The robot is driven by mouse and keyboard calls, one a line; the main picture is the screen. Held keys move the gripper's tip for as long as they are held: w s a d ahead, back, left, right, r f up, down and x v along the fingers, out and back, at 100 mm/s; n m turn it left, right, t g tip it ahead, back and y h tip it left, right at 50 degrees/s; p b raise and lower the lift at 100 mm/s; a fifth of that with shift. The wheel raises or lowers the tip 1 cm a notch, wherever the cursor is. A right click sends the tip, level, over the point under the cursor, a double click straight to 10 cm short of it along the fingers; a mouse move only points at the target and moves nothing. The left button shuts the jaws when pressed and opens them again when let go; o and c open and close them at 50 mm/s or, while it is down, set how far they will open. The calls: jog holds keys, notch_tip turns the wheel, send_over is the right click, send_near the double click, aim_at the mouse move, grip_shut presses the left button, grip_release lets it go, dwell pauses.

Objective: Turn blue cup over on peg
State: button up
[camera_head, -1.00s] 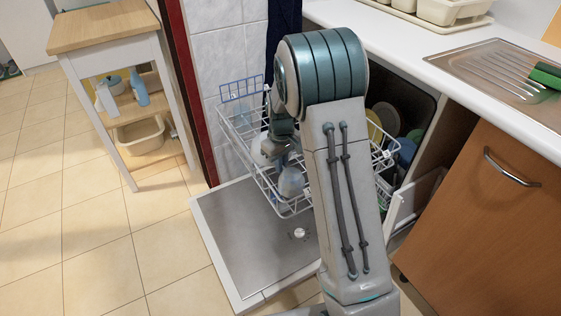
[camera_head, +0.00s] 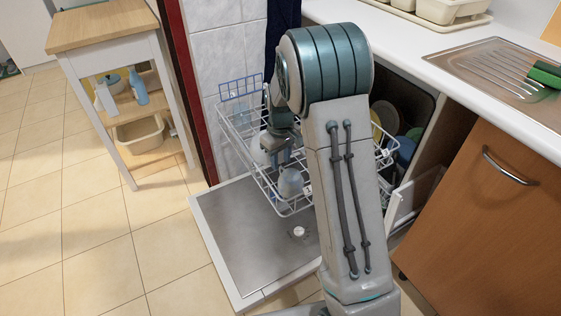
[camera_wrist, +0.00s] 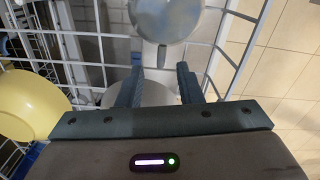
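A pale blue-grey cup (camera_wrist: 165,18) is at the top of the wrist view, with its handle (camera_wrist: 162,56) pointing toward my gripper. In the head view the cup (camera_head: 290,184) is in the front part of the dish rack. My gripper (camera_wrist: 161,68) is open, with its two fingertips on either side of the handle's end, and nothing is visibly clamped. In the head view my gripper (camera_head: 284,156) is just above and behind the cup, partly hidden by my arm. I cannot make out which peg bears the cup.
The white wire rack (camera_head: 240,135) is pulled out above the open dishwasher door (camera_head: 250,235). A whitish cup (camera_head: 258,149) stands left of my gripper. A yellow bowl (camera_wrist: 30,105) lies left in the wrist view. Rack wires run close beside the fingers.

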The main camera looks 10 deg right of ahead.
notch_tip(320, 180, up, 12)
jog(key=p, duration=0.3)
jog(key=s+r+m+t+p, duration=0.1)
jog(key=s+r+p, duration=0.4)
jog(key=r, duration=0.3)
jog(key=s+r+m+p, duration=0.2)
jog(key=s+r+p, duration=0.35)
jog(key=r, duration=0.25)
jog(key=s+d+r+m+t+p, duration=0.1)
jog(key=s+r+m+p, duration=0.2)
jog(key=s+r+p, duration=0.7)
jog(key=s+r, duration=0.1)
jog(key=s, duration=0.5)
jog(key=shift+d+t, duration=0.35)
jog(key=shift+t, duration=0.05)
jog(key=shift+d, duration=0.1)
